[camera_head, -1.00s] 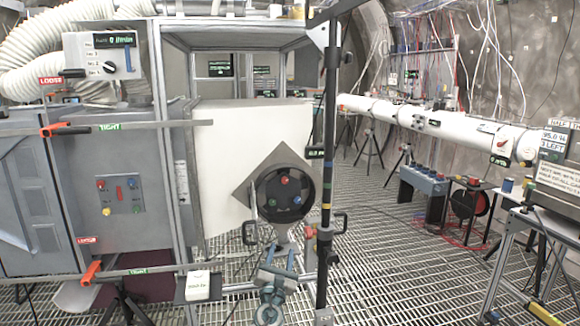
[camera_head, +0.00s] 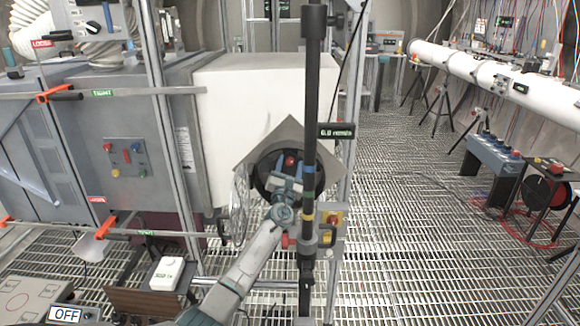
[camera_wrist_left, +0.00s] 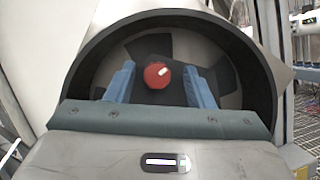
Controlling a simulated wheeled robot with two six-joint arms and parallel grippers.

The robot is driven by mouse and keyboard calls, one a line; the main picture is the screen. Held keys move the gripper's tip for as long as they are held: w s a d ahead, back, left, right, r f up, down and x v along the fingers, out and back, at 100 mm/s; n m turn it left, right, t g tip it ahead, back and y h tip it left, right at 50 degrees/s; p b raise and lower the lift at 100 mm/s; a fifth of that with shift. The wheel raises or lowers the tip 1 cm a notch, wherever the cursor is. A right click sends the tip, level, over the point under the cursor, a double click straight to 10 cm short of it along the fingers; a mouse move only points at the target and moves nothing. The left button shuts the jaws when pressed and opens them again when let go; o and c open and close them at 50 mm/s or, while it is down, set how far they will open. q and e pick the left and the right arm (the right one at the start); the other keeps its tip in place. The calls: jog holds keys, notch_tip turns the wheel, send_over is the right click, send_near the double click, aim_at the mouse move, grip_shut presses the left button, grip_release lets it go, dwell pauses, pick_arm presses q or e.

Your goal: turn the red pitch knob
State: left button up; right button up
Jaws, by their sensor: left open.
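The red knob (camera_head: 291,160) is in a round dark recess in a grey diamond-shaped plate (camera_head: 246,172) on the front of the white box. In the left wrist view the red knob (camera_wrist_left: 157,75) carries a white mark and sits between the two blue fingers. My left gripper (camera_head: 281,166) reaches up into the recess from below; it also shows in the left wrist view (camera_wrist_left: 159,70). Its fingers are open, with a visible gap on each side of the knob. My right gripper is not in view.
A dark upright post (camera_head: 312,110) stands close to the right of the recess and partly covers it. Metal bars with orange clamps (camera_head: 108,228) are at left.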

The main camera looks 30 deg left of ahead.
pick_arm(q)
jog(key=shift+w, duration=0.15)
jog(key=shift+a, duration=0.25)
jog(key=shift+s, duration=0.2)
jog(key=shift+c, duration=1.1)
jog(key=shift+d, duration=0.1)
jog(key=c, duration=0.8)
jog(key=shift+o, duration=0.2)
